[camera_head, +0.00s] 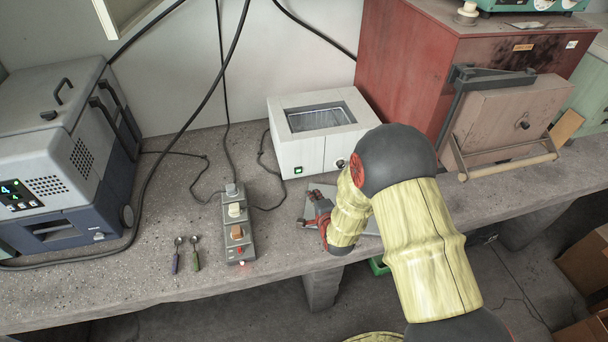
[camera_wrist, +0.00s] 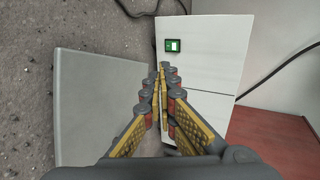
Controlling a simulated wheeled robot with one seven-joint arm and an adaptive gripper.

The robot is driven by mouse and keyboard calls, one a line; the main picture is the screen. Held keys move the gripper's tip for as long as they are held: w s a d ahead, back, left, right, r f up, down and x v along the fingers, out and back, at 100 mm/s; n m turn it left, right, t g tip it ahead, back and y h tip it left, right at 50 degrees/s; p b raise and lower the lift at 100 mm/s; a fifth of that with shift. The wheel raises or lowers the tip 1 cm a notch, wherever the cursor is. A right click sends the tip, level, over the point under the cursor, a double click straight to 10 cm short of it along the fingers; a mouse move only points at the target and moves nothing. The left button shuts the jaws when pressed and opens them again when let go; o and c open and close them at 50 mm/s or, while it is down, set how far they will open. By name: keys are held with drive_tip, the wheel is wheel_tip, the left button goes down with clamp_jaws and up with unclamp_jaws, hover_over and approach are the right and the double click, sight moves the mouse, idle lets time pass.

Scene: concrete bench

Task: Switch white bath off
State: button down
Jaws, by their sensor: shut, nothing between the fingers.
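The white bath (camera_head: 290,133) is a boxy white unit with an open rectangular basin on top, standing at the back of the bench. Its small lit green switch (camera_head: 298,170) is low on the left of the front face. In the wrist view the switch (camera_wrist: 172,45) shows green with a white part, just beyond my fingertips on the white front (camera_wrist: 205,70). My gripper (camera_head: 315,207) is in front of the bath, below the switch in the head view. In the wrist view my gripper (camera_wrist: 161,68) is shut and empty. Its gap to the switch cannot be told.
A flat grey plate (camera_wrist: 95,110) lies under my gripper. Left are a grey power strip (camera_head: 240,248) with plugs, two small spoons (camera_head: 195,255) and a grey-blue machine (camera_head: 60,160). A red furnace (camera_head: 410,70) stands right of the bath. Black cables cross the bench.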

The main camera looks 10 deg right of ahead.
drive_tip(key=shift+w, duration=0.1)
drive_tip(key=b, duration=0.3)
approach(298, 171)
drive_tip(key=f, duration=0.1)
drive_tip(key=d+f, duration=0.1)
drive_tip(key=w+f, duration=0.1)
drive_tip(key=f, duration=0.1)
drive_tip(key=shift+w+d, duration=0.1)
drive_tip(key=shift+d, duration=0.1)
drive_tip(key=w+b, duration=0.1)
drive_tip(key=w, duration=0.1)
drive_tip(key=shift+w, duration=0.3)
drive_tip(key=shift+w+r+b, duration=0.2)
drive_tip(key=shift+w+b, duration=0.15)
drive_tip(key=shift+w, duration=0.55)
drive_tip(key=shift+w+r+g+p, duration=0.4)
drive_tip(key=shift+w+r+p, duration=0.05)
drive_tip(key=shift+p, duration=0.45)
drive_tip(key=shift+f, duration=0.2)
